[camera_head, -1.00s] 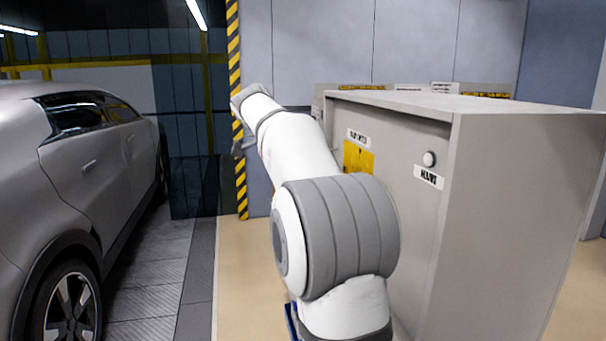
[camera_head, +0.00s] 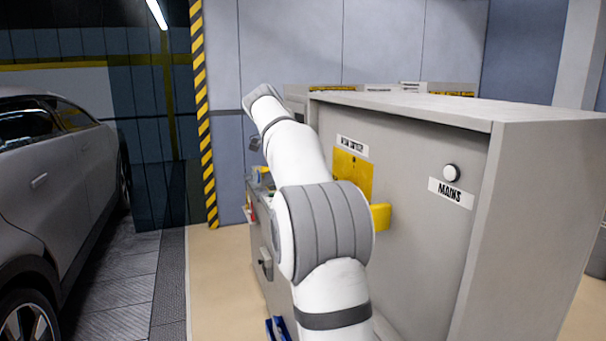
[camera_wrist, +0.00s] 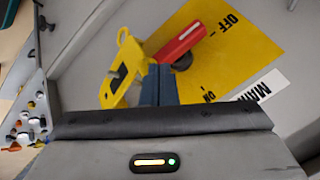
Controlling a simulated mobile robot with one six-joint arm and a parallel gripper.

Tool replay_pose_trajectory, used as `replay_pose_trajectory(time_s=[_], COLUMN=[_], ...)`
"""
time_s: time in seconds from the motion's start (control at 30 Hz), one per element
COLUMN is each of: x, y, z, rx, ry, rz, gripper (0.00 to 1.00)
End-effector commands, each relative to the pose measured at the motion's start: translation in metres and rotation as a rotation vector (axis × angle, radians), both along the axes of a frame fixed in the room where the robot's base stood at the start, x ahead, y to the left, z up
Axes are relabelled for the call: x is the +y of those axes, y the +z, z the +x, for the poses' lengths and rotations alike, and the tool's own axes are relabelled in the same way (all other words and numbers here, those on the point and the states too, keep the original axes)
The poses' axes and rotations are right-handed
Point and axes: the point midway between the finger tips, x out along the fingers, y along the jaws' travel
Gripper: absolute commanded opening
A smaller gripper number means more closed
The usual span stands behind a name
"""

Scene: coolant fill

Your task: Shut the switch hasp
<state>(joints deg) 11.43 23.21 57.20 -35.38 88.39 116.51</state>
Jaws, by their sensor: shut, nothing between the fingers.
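The yellow switch plate (camera_head: 353,174) is on the grey cabinet front, partly behind my arm. In the wrist view the plate (camera_wrist: 262,52) carries OFF and ON labels and a red switch handle (camera_wrist: 180,43). A yellow hasp (camera_wrist: 122,68) with a dark slot stands out from the plate, beside the handle. In the head view a yellow piece (camera_head: 381,217), which looks like the hasp, juts out right of my arm. My gripper (camera_wrist: 160,72) is shut and empty, its dark fingertips close beside the hasp and below the handle. I cannot tell whether they touch. The head view hides the fingertips.
A MAINS label (camera_head: 451,193) and a round white knob (camera_head: 451,173) are right of the plate. A silver car (camera_head: 50,190) stands at the left, with floor between it and the cabinet. Several small coloured parts (camera_wrist: 25,125) show at the wrist view's left edge.

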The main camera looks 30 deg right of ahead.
Motion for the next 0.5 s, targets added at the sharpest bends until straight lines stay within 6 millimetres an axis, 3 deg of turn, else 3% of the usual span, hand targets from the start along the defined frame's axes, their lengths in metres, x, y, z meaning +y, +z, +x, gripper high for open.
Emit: replay_pose_trajectory(time_s=[0.2,0.5], x=[-0.023,-0.039], y=[0.001,0.001], z=[-0.001,-0.002], rx=[-0.002,-0.001], ry=[-0.001,0.001], rz=[-0.001,-0.001], gripper=[0.00,0.00])
